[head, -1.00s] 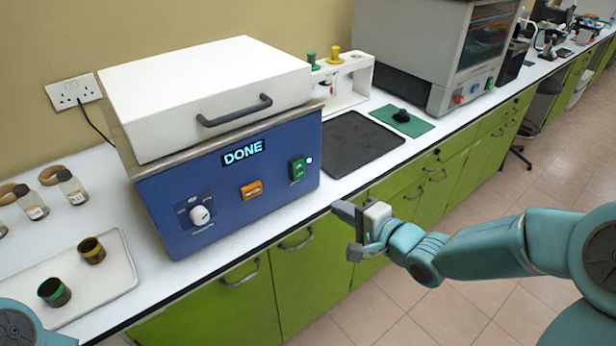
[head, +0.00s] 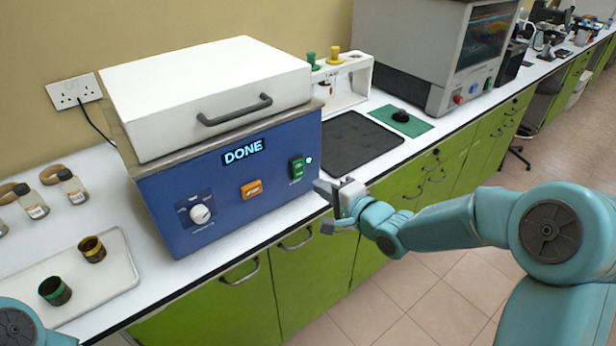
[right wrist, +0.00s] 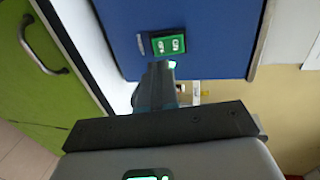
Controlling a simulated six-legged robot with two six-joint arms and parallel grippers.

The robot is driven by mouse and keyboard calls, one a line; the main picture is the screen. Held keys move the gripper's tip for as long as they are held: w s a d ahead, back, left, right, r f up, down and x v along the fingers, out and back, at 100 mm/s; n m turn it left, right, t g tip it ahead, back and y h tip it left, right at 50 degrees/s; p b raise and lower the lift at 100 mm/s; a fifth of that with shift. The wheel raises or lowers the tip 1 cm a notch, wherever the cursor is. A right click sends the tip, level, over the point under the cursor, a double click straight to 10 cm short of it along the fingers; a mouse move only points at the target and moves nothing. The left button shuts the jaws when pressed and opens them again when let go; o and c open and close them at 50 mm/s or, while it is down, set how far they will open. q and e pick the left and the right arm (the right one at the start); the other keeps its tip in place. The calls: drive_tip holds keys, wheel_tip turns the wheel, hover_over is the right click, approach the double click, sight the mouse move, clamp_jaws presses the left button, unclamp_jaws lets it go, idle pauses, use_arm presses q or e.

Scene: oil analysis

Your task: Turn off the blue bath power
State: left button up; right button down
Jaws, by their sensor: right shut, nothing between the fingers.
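The blue bath (head: 235,180) stands on the white bench with its white lid closed, and its display reads DONE. A green power switch (head: 296,168) sits at the right of its front panel, beside a small lit light. The switch also shows close in the right wrist view (right wrist: 169,44). My right gripper (head: 322,190) is shut and empty, in front of the panel's right side, a little below and right of the switch. In the right wrist view its fingers (right wrist: 160,75) point toward the switch, and I cannot tell whether they touch. My left gripper is out of view; only part of that arm shows.
An orange switch (head: 251,189) and a white dial (head: 200,214) are on the same panel. A black mat (head: 355,140) lies right of the bath. A tray (head: 110,285) with two small cups is at left. The floor in front is free.

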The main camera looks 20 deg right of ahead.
sight(300, 173)
drive_tip(key=p+x, duration=0.1)
drive_tip(key=x, duration=0.4)
drive_tip(key=shift+w+a, duration=0.15)
drive_tip(key=shift+w, duration=0.25)
drive_tip(key=shift+w, duration=0.1)
drive_tip(key=t+b, duration=0.1)
drive_tip(key=b, duration=0.3)
drive_tip(key=t+b, duration=0.1)
drive_tip(key=b, duration=0.3)
drive_tip(key=shift+w+a+f+y, duration=0.1)
drive_tip(key=shift+w+f+y, duration=0.1)
drive_tip(key=shift+y, duration=0.2)
